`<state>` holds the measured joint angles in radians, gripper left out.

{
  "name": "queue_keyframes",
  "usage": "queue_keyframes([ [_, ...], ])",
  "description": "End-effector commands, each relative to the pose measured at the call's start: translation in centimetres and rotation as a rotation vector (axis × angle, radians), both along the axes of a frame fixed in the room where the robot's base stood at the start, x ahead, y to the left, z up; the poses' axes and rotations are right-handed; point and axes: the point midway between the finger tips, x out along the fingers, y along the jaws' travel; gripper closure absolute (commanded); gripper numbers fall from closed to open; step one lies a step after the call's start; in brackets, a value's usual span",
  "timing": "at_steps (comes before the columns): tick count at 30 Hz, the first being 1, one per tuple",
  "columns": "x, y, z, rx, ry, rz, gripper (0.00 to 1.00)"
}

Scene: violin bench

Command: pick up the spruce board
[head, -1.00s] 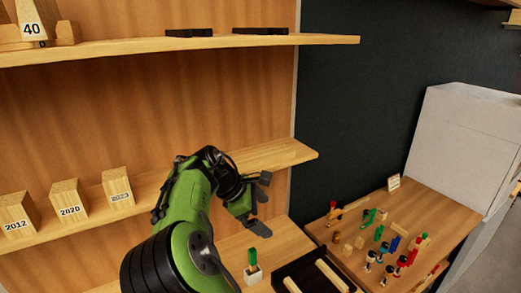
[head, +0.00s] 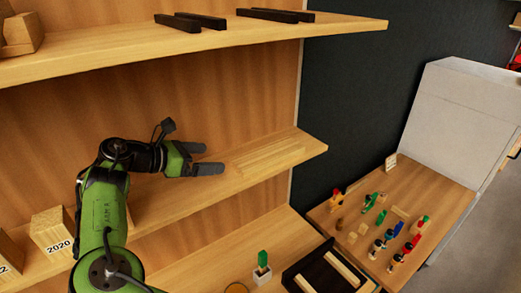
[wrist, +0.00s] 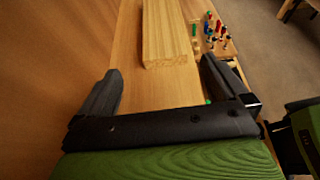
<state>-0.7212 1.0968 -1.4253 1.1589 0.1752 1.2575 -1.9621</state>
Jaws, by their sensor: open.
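A pale, straight-grained wooden board, which looks like the spruce board (head: 268,155), lies flat on the middle shelf near its right end. In the wrist view the board (wrist: 166,35) is ahead of my gripper, its near end facing me and lined up between the fingers. My gripper (head: 208,158) is at the middle shelf, left of the board, with its fingers pointing right towards it. In the wrist view my gripper (wrist: 160,70) is open and empty, with a gap of bare shelf before the board.
The middle shelf (head: 200,192) carries a wood block marked 2020 (head: 52,232) at left. Dark bars (head: 190,21) lie on the upper shelf above. Below right are a black tray (head: 300,268), a green-handled tool (head: 263,262) and a bench (head: 345,205) with small coloured pieces.

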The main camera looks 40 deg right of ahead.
Motion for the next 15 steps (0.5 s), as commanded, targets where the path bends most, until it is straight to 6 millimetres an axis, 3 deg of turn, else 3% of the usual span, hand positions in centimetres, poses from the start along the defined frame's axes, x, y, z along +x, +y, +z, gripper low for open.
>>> queue_keyframes([
  [9, -0.6, -7.2, -3.1, 0.003, 0.0, -0.008, 0.0],
  [15, -0.6, -9.6, -4.0, 0.002, -0.001, -0.004, 0.0],
])
